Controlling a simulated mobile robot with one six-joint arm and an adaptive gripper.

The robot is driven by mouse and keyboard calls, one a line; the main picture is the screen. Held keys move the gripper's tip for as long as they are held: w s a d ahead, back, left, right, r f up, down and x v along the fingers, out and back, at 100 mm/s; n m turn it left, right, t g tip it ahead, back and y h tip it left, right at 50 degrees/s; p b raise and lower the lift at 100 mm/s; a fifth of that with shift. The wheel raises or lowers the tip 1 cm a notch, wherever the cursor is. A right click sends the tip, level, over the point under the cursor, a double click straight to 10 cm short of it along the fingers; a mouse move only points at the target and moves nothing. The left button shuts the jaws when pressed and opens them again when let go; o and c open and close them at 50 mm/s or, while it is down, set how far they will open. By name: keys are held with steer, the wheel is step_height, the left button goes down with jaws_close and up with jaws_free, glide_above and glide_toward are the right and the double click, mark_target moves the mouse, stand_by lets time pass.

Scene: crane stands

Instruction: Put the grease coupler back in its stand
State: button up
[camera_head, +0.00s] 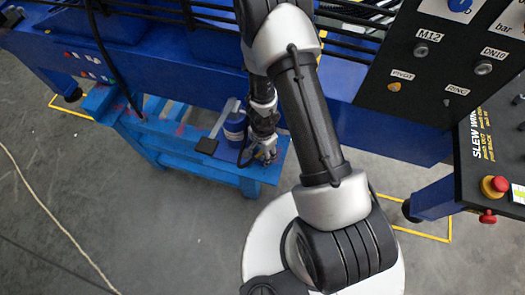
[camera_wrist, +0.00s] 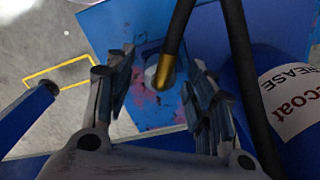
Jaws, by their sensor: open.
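The grease coupler (camera_wrist: 165,72) is a brass tip on the end of a black hose, in the wrist view. It shows between the fingers of my gripper (camera_wrist: 158,85), which is open, one finger on each side and apart from it. A grey round piece (camera_wrist: 151,76), perhaps the stand, shows right behind the brass tip; I cannot tell whether the tip is in it, touching it or above it. In the head view my gripper (camera_head: 265,158) is low over the blue bench (camera_head: 170,132), and hides the coupler there.
A blue grease canister (camera_wrist: 285,95) with a white label stands close on the right, with a black hose (camera_wrist: 247,80) in front of it. It also shows in the head view (camera_head: 234,128). A black flat piece (camera_head: 207,146) lies on the bench. A control panel (camera_head: 440,60) is at right.

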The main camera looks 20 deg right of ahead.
step_height(320, 180, up, 5)
steer(key=p, duration=0.5)
stand_by(0.4)
stand_by(0.4)
